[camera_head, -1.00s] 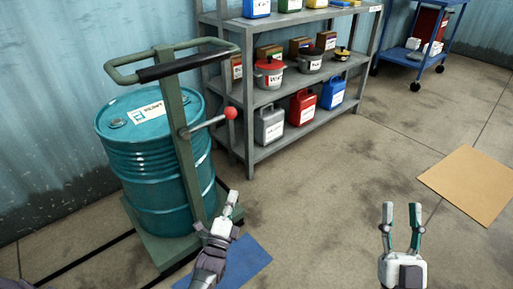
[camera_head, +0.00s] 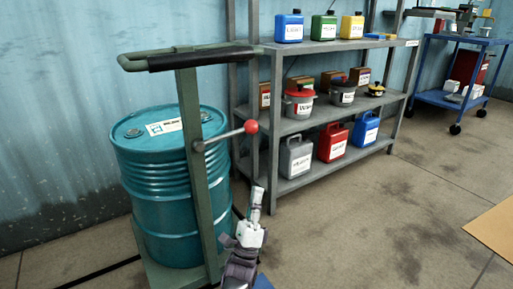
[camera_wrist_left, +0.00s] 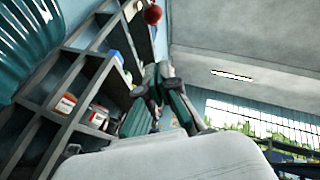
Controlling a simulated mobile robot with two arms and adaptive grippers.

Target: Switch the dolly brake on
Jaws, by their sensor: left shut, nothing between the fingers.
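The green dolly (camera_head: 196,170) stands at the left with its handle at the top. Its brake lever is a metal rod (camera_head: 225,135) that sticks out to the right from the upright post and ends in a red ball knob (camera_head: 251,127). My left gripper (camera_head: 257,192) is below the knob, shut and empty, fingers pointing up and apart from the lever. In the left wrist view the knob (camera_wrist_left: 152,14) shows at the top, beyond the fingers (camera_wrist_left: 163,72). My right gripper is not in view.
A teal drum (camera_head: 165,205) stands on the dolly behind the post. A grey shelf (camera_head: 330,124) with cans, pots and jugs is close behind the lever. A blue cart (camera_head: 460,98) stands at the far right.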

